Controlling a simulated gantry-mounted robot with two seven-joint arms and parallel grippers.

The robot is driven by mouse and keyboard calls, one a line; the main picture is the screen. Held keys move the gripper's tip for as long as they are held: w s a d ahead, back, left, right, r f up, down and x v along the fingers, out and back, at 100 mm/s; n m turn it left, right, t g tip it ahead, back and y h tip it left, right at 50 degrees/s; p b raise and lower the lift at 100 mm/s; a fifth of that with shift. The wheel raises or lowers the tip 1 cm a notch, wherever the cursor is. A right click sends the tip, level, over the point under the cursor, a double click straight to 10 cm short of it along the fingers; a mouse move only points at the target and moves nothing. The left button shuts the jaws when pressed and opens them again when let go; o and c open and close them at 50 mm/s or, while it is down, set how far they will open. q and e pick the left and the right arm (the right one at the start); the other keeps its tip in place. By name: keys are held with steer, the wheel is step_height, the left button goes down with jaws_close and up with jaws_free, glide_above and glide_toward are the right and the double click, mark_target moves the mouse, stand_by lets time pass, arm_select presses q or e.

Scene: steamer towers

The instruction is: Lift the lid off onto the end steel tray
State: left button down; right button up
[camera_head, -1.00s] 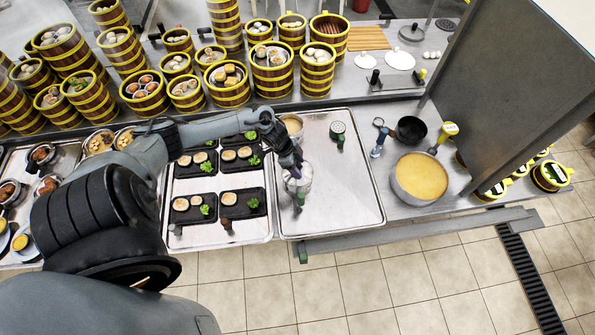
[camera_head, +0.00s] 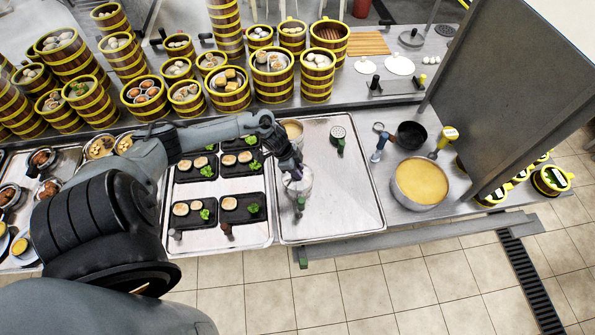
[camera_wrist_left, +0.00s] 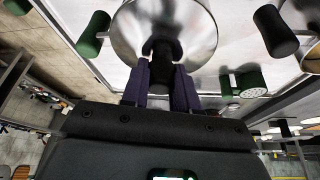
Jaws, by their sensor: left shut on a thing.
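The end steel tray (camera_head: 350,205) lies at the right end of the row of trays. A shiny round metal lid (camera_head: 306,183) is at the tray's left part, partly hidden by my gripper. My left gripper (camera_head: 294,172) is shut on the lid's dark knob; the wrist view shows the black knob between the two fingers (camera_wrist_left: 163,85) with the lid (camera_wrist_left: 168,20) beyond it. I cannot tell whether the lid touches the tray. My right gripper is not in view.
Black plates (camera_head: 240,205) of food fill the tray to the left. A pot of yellow liquid (camera_head: 420,182) stands to the right.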

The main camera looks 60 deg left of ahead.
arm_select(q)
steer(key=r, duration=0.2)
steer(key=d+r, duration=0.1)
steer(key=r, duration=0.1)
steer(key=shift+r, duration=0.1)
steer(key=s+d+r, duration=0.1)
steer(key=d+r, duration=0.5)
steer(key=d, duration=0.4)
steer(key=shift+d+r, duration=0.2)
steer(key=shift+d, duration=0.1)
steer(key=c, duration=1.4)
jaws_free()
jaws_close()
